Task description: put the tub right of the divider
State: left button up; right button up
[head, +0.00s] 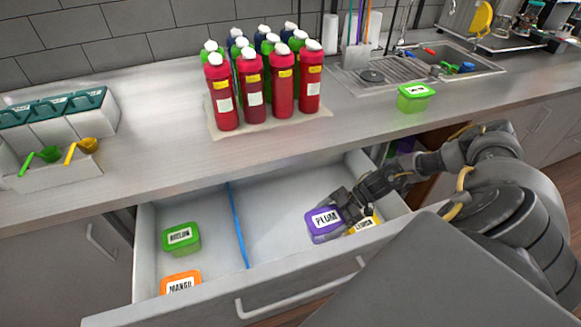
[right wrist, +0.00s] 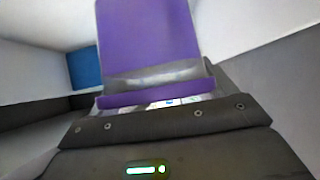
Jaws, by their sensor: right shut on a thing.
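The open drawer (head: 285,190) has a blue divider (head: 237,225) running front to back. A purple tub labelled PLUM (head: 323,223) is inside the drawer, right of the divider. My right gripper (head: 345,207) is shut on the purple tub, which also fills the middle of the right wrist view (right wrist: 150,40). A yellow tub (head: 364,224) is just right of the purple one, partly hidden by the gripper. A green tub with a partly readable label (head: 182,238) and an orange MANGO tub (head: 181,283) are left of the divider. My left gripper is not in view.
A green tub (head: 415,97) stands on the counter (head: 160,165) near the sink (head: 440,65). Several red and other bottles (head: 265,85) stand on a mat. A caddy with scoops (head: 55,160) is at the left. Bare drawer floor lies between the divider and purple tub.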

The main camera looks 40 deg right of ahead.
aim_at(310, 223)
jog(key=w+a, duration=0.1)
jog(key=w+a+f+b, duration=0.1)
jog(key=w+a+f, duration=0.1)
jog(key=shift+w+a+f+b, duration=0.25)
jog(key=shift+a+b, duration=0.05)
jog(key=shift+a, duration=0.05)
pick_arm(q)
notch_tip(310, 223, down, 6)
jog(key=b, duration=0.4)
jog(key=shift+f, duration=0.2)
pick_arm(e)
jog(key=a+f, duration=0.1)
jog(key=w+f, duration=0.1)
jog(key=f, duration=0.1)
jog(key=w+a+f, duration=0.1)
jog(key=shift+w+a+f, duration=0.2)
jog(key=shift+a, duration=0.1)
jog(key=f+b, duration=0.3)
jog(key=shift+w+a+f, duration=0.25)
jog(key=shift+a+f, duration=0.05)
jog(key=shift+a, duration=0.05)
jog(key=shift+f+b, duration=0.15)
jog(key=shift+b, duration=0.2)
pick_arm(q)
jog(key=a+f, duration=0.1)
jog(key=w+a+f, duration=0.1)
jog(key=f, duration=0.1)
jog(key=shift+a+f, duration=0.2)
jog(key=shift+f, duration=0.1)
